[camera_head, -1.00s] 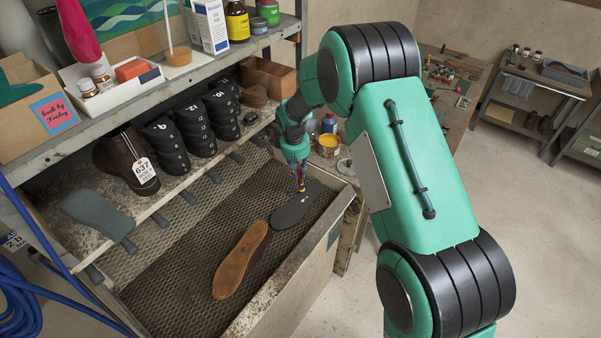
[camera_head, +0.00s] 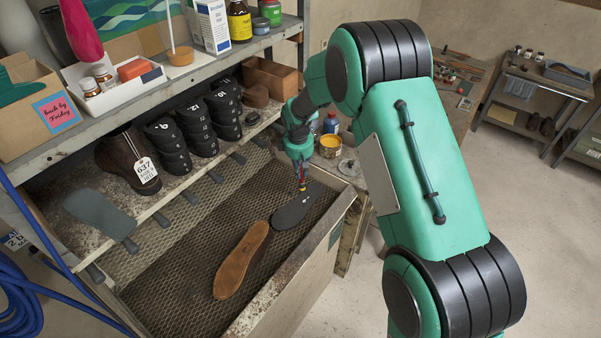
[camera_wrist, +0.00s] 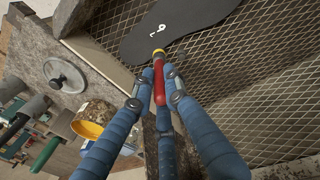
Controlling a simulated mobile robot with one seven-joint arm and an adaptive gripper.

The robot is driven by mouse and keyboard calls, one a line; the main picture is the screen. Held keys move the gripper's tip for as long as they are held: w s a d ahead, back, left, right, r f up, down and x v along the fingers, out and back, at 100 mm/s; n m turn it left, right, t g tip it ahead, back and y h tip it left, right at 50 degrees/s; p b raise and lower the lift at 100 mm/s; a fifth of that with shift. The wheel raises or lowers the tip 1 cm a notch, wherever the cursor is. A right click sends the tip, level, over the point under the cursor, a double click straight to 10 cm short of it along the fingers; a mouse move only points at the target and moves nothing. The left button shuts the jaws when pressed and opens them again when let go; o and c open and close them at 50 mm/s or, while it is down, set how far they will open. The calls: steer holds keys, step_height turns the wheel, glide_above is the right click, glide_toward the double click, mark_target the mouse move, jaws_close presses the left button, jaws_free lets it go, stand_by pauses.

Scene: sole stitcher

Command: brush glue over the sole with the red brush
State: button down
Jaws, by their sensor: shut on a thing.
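My gripper (camera_wrist: 158,98), with blue fingers, is shut on the red brush (camera_wrist: 159,82). The brush has a red handle and a yellowish band near its tip, which points at the black sole (camera_wrist: 178,28). The tip overlaps the sole's edge in the wrist view; I cannot tell whether it touches. In the head view the black sole (camera_head: 293,210) lies on the mesh of the bench bay, with the brush (camera_head: 301,186) over its far end. A brown sole (camera_head: 240,262) lies beside it, nearer the camera. The open yellow glue can (camera_head: 330,146) stands behind, right of my gripper.
A round lid (camera_wrist: 65,76) lies near the glue can. A shelf (camera_head: 190,66) with boxes and bottles overhangs the bay on the left. Black shoe lasts (camera_head: 203,138) stand in rows below it. The bay's raised wall (camera_head: 291,285) borders the soles. The mesh around them is mostly clear.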

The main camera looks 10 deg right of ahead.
steer(key=n, duration=0.2)
steer(key=r+n, duration=0.1)
steer(key=n, duration=0.3)
steer(key=shift+d+r+y, duration=0.1)
steer(key=shift+r+y, duration=0.15)
steer(key=shift+y, duration=0.15)
steer(key=n, duration=0.3)
steer(key=r+n, duration=0.1)
steer(key=n, duration=0.2)
steer(key=shift+r+y, duration=0.2)
steer(key=shift+y, duration=0.2)
steer(key=n, duration=0.2)
steer(key=r+n, duration=0.1)
steer(key=n, duration=0.3)
steer(key=shift+r+g+y+b, duration=0.3)
steer(key=shift+g+b, duration=0.05)
steer(key=shift+g, duration=0.05)
steer(key=n, duration=0.2)
steer(key=r+n, duration=0.1)
steer(key=n, duration=0.2)
steer(key=shift+a+r+n+g, duration=0.2)
steer(key=shift+r+n+g, duration=0.05)
steer(key=shift+n+g, duration=0.05)
steer(key=shift+f, duration=0.15)
